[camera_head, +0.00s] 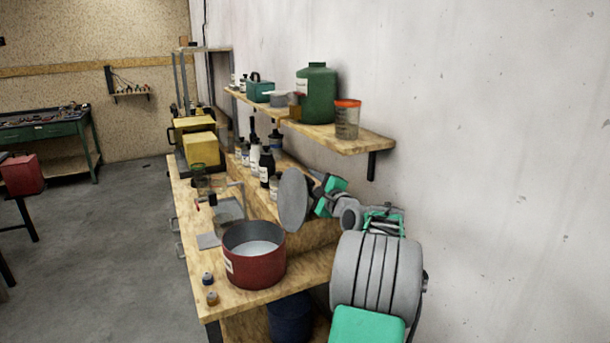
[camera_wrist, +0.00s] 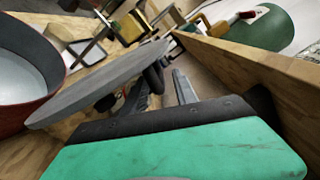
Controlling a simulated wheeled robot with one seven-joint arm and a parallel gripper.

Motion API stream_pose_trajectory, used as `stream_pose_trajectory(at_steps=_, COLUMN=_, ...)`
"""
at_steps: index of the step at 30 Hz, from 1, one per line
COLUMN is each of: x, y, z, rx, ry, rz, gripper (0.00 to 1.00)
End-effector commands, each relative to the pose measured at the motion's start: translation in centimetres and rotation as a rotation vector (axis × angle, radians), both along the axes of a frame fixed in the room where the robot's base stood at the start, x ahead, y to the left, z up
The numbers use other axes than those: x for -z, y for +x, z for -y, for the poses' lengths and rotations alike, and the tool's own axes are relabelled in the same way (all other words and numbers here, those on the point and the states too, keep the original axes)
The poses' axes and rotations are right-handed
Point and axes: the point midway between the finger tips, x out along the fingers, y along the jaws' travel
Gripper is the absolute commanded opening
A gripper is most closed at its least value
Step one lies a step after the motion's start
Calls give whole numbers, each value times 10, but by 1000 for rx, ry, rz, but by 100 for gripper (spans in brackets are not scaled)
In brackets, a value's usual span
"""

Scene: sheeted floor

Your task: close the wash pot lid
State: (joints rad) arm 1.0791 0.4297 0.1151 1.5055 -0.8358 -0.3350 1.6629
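The wash pot (camera_head: 254,268) is a dark red round pot with pale liquid inside, standing on the wooden bench. It is uncovered. Its lid (camera_head: 293,200) is a grey disc, steeply tilted beside the pot's right rim. In the wrist view the lid (camera_wrist: 105,82) slants between the pot (camera_wrist: 58,98) and my gripper (camera_wrist: 166,80). A dark knob-like part shows on the lid's near face. My gripper is on the lid's right side, its two fingers apart with a gap between them. Whether a finger touches the lid is unclear. In the head view the lid hides the fingertips.
Several bottles (camera_head: 266,165) stand behind the lid. Two small jars (camera_head: 210,290) are at the bench's front left. A raised wooden board (camera_wrist: 258,75) runs close to my gripper's right.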

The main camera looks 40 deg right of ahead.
Motion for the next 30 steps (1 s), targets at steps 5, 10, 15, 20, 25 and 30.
stream_pose_trajectory(at_steps=5, x=-1, y=29, z=9, rx=-1, ry=0, rz=0, gripper=34)
stream_pose_trajectory(at_steps=10, x=-1, y=36, z=13, rx=4, ry=0, rz=1, gripper=34)
stream_pose_trajectory(at_steps=15, x=0, y=35, z=13, rx=4, ry=0, rz=0, gripper=34)
stream_pose_trajectory(at_steps=20, x=0, y=35, z=14, rx=4, ry=0, rz=0, gripper=21)
stream_pose_trajectory(at_steps=25, x=0, y=35, z=14, rx=5, ry=0, rz=1, gripper=7)
stream_pose_trajectory(at_steps=30, x=0, y=34, z=14, rx=6, ry=0, rz=1, gripper=0)
